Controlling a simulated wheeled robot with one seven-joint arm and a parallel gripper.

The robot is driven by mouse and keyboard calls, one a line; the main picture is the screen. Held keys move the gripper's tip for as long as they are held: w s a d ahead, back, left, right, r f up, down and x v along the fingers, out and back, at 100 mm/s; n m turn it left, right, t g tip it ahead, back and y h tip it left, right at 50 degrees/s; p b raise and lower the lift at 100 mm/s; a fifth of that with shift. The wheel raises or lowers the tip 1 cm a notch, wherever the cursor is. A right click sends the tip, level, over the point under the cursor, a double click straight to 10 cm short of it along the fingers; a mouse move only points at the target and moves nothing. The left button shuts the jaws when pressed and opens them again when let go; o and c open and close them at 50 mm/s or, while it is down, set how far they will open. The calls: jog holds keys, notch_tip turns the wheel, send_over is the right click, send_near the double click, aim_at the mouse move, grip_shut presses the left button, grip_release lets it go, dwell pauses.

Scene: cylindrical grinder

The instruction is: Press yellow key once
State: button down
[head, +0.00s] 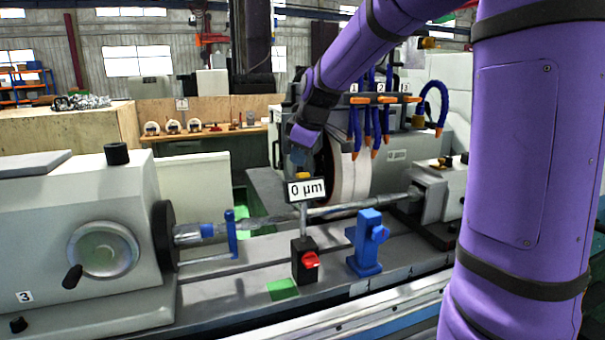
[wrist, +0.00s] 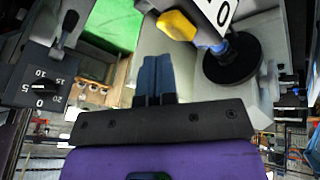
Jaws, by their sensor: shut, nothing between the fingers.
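The yellow key (head: 304,175) sits on top of the small display (head: 306,190), which reads "0 µm" and stands on a post above a black base with a red knob (head: 310,260). My gripper (head: 299,157) is just above the yellow key in the head view, pointing down. In the wrist view, the blue fingers (wrist: 156,70) are together and empty. There the yellow key (wrist: 176,25) lies a little beyond and to the right of the fingertips, with a visible gap. Part of the display (wrist: 217,14) shows beside it.
The grinding wheel (head: 348,175) stands right behind the display. A long shaft (head: 340,209) runs across the machine. A blue support (head: 368,243) stands right of the display, and another blue post (head: 231,235) left. Blue coolant hoses (head: 366,130) hang close to my arm.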

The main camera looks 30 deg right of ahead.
jog(key=shift+r, duration=0.1)
jog(key=shift+w+d+r, duration=0.1)
jog(key=shift+w+r, duration=0.2)
jog(key=shift+r, duration=0.45)
jog(key=shift+w+d+r, duration=0.1)
jog(key=shift+w+r, duration=0.25)
jog(key=shift+r, duration=0.35)
jog(key=shift+w+r, duration=0.3)
jog(key=shift+r, duration=0.45)
